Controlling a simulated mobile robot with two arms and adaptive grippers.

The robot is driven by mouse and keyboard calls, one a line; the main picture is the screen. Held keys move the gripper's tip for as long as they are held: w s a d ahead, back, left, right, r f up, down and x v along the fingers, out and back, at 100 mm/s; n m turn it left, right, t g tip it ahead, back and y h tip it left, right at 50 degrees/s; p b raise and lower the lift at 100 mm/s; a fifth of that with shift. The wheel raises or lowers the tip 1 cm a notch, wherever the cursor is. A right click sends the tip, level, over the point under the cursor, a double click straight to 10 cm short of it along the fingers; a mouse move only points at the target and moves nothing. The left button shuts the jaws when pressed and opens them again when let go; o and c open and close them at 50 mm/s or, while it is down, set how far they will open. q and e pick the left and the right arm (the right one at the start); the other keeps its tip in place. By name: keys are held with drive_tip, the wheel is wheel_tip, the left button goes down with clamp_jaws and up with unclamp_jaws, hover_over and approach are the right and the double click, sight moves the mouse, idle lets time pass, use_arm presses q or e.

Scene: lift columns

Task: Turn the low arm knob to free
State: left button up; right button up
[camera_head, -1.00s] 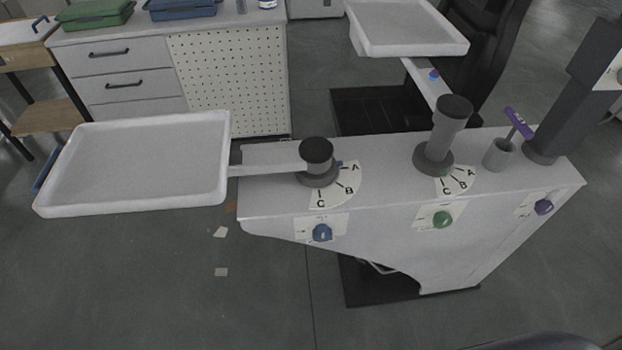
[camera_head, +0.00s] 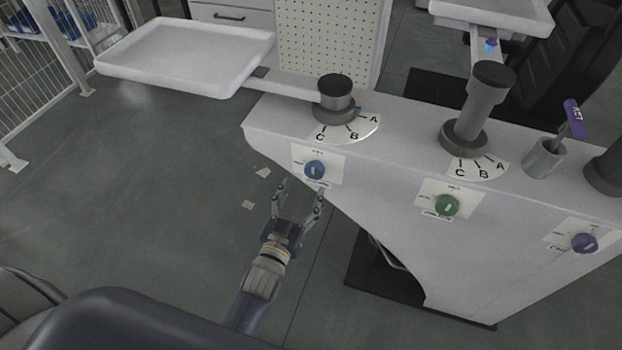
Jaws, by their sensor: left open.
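The blue knob (camera_head: 314,170) sits on a white label plate on the front of the grey bench (camera_head: 390,215), below the shortest column (camera_head: 335,98). That column carries the low arm (camera_head: 285,86) with a white tray (camera_head: 185,55) at its end, reaching left. A dial marked A, B, C (camera_head: 347,128) lies at the column's foot. My left gripper (camera_head: 302,188) is open and empty, its fingers pointing up the picture toward the blue knob. Its fingertips appear just below the knob; I cannot tell whether they touch the plate. My right gripper is not in view.
A green knob (camera_head: 446,206) and a purple knob (camera_head: 584,243) sit further right on the bench front. A taller column (camera_head: 478,108) with its own dial stands behind the green one. A cup (camera_head: 543,158) holds a purple-tagged item (camera_head: 574,119).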

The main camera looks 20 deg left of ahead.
sight(313, 173)
use_arm(q)
drive_tip(key=w, duration=0.2)
drive_tip(key=w+b, duration=0.1)
drive_tip(key=w, duration=0.1)
drive_tip(key=w+b, duration=0.1)
drive_tip(key=shift+w+d+f, duration=0.1)
drive_tip(key=shift+w+d, duration=0.15)
drive_tip(key=shift+w, duration=0.65)
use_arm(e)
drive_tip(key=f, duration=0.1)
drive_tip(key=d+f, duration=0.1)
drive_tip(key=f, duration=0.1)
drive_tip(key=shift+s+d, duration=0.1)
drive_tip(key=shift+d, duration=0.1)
use_arm(q)
drive_tip(key=c, duration=1)
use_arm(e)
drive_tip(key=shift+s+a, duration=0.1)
